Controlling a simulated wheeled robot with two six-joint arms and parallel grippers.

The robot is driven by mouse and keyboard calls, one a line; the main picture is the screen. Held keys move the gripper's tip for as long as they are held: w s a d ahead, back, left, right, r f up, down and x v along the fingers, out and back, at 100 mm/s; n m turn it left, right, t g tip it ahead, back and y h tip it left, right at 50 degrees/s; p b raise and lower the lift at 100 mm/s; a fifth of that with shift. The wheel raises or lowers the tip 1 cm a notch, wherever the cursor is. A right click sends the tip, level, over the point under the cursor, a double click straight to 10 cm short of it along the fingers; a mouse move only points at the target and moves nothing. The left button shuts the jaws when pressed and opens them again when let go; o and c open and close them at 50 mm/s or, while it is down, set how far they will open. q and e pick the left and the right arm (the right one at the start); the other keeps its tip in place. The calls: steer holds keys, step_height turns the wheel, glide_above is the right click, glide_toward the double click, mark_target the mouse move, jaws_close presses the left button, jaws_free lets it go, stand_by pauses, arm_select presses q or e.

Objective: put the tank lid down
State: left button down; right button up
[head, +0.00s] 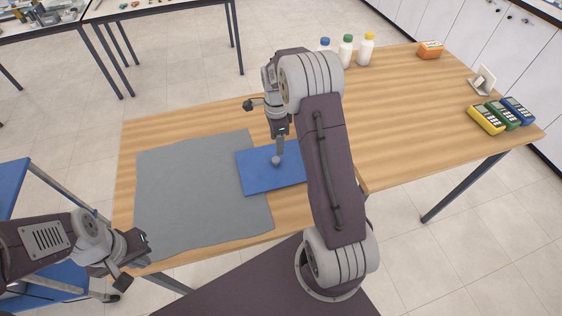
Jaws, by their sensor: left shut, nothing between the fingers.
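A blue rectangular panel, seemingly the tank lid (258,183), shows over the right part of the grey mat (190,190), with a grey stem and round knob standing on it. I cannot tell whether it rests on the mat or hangs just above it. My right gripper (280,136) points down right above the knob, at the stem. Its fingers are too small and partly hidden to show whether they grip. My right forearm covers the panel's right end. My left gripper (134,262) is shut and empty near the mat's front left corner. No tank is clearly visible.
Several bottles, one white with a yellow cap (366,50), stand at the back. An orange box (430,50), a small white stand (483,80) and yellow, green and blue meters (486,119) are at the right. The wooden table (400,130) is clear between.

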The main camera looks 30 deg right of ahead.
mark_target(276, 159)
step_height(276, 159, down, 3)
steer(key=shift+s+a+f, duration=0.1)
steer(key=shift+f, duration=0.05)
steer(key=shift+d+f, duration=0.2)
steer(key=shift+f, duration=0.1)
steer(key=f, duration=0.5)
steer(key=shift+w+a+f, duration=0.1)
steer(key=shift+w+a, duration=0.1)
steer(key=shift+a, duration=0.05)
jaws_close()
step_height(276, 159, up, 10)
